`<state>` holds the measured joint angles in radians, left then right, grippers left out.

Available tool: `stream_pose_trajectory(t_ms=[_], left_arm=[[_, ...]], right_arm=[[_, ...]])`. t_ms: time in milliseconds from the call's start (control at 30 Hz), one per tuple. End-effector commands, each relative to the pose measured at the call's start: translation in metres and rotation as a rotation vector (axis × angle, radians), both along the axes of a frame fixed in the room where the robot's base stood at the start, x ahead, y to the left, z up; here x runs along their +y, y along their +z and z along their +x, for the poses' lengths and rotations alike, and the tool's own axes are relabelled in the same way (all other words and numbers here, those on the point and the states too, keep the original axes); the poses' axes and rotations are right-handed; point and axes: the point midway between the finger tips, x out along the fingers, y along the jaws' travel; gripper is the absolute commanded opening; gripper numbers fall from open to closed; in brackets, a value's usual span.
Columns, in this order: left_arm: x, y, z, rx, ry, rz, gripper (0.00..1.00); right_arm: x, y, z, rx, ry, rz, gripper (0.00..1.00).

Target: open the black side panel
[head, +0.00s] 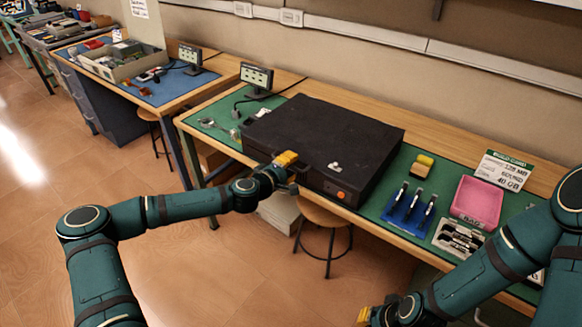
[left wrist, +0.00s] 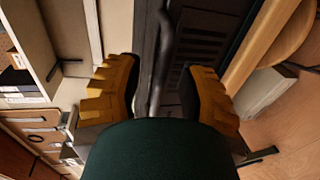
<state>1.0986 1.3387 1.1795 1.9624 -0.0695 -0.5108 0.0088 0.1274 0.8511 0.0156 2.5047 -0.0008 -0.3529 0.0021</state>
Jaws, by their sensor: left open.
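The black case (head: 325,140) lies flat on the green-matted table, its dark side panel with vent slots (left wrist: 203,45) showing in the left wrist view. A dark bar-like handle (left wrist: 163,50) runs along that panel. My left gripper (head: 289,165) is at the case's front edge, toward its left part. In the left wrist view my left gripper (left wrist: 160,85) is open, with one yellow finger on each side of the handle; I cannot tell whether either touches it. My right gripper (head: 372,316) is low at the bottom edge of the head view, partly cut off, its jaws unclear.
Right of the case are a blue rack of tools (head: 409,206), a yellow sponge-like block (head: 422,164), a pink tray (head: 477,203) and a sign (head: 506,170). A small display (head: 257,77) stands behind. A round stool (head: 324,214) is below the table front.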

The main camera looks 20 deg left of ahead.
Motion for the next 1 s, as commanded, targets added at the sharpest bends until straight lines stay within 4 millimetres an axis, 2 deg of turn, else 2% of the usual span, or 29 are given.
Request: stream_pose_trajectory(t_ms=[300, 333, 433, 467, 767, 1000], left_arm=[[-0.001, -0.001, 0.003, 0.000, 0.000, 0.000, 0.39], [-0.001, -0.001, 0.003, 0.000, 0.000, 0.000, 0.42], [-0.001, -0.001, 0.003, 0.000, 0.000, 0.000, 0.07], [-0.001, -0.001, 0.003, 0.000, 0.000, 0.000, 0.00], [-0.001, 0.001, 0.003, 0.002, 0.000, 0.002, 0.00], [-0.001, 0.020, 0.007, 0.030, -0.001, 0.017, 0.00]], right_arm=[[0.000, 0.000, 0.000, -0.001, 0.000, 0.000, 0.00], [0.000, 0.000, 0.000, 0.000, 0.000, 0.000, 0.00], [0.000, 0.000, 0.000, 0.000, 0.000, 0.000, 0.00], [0.000, 0.000, 0.000, -0.001, 0.000, 0.000, 0.00], [0.000, 0.002, 0.000, 0.000, 0.000, 0.000, 0.00], [0.000, 0.021, -0.003, 0.008, 0.002, 0.001, 0.00]])
